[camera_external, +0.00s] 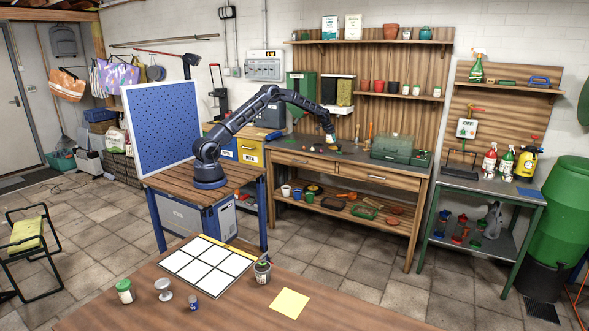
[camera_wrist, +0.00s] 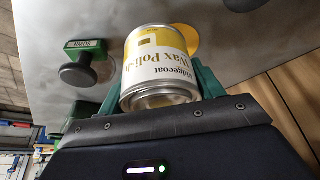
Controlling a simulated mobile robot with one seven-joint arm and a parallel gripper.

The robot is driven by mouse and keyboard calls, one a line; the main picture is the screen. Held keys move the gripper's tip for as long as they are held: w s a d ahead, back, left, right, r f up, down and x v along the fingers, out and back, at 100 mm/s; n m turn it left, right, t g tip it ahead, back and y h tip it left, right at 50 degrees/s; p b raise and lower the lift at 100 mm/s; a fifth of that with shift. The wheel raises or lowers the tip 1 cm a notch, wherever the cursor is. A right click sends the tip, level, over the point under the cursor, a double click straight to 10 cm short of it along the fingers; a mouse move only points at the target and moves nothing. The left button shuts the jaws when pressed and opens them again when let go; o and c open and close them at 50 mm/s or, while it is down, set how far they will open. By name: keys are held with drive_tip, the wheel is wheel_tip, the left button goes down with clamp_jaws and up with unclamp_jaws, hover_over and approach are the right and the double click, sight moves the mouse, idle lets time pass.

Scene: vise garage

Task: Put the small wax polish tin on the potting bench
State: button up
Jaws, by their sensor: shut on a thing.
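The wax polish tin (camera_wrist: 160,62), white and yellow with a bare metal end, fills the middle of the wrist view. Its lettering reads upside down. My gripper (camera_wrist: 162,88) is shut on it, with a green finger at each side. In the external view the gripper (camera_external: 329,133) points down over the wooden bench with the dark top (camera_external: 300,150), which looks like the potting bench; pots stand on shelves behind it. The tin shows small and pale under the fingers. I cannot tell whether it touches the bench top.
A green case (camera_external: 392,148) stands right of my gripper on the bench. A black knob-shaped thing with a green label (camera_wrist: 82,65) and a yellow round thing (camera_wrist: 184,38) lie near the tin in the wrist view. Small tools stand just right of the gripper.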

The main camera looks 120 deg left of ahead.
drive_tip(key=shift+f, duration=2.95)
drive_tip(key=o, duration=1.2)
drive_tip(key=shift+f, duration=0.1)
drive_tip(key=v, duration=1.2)
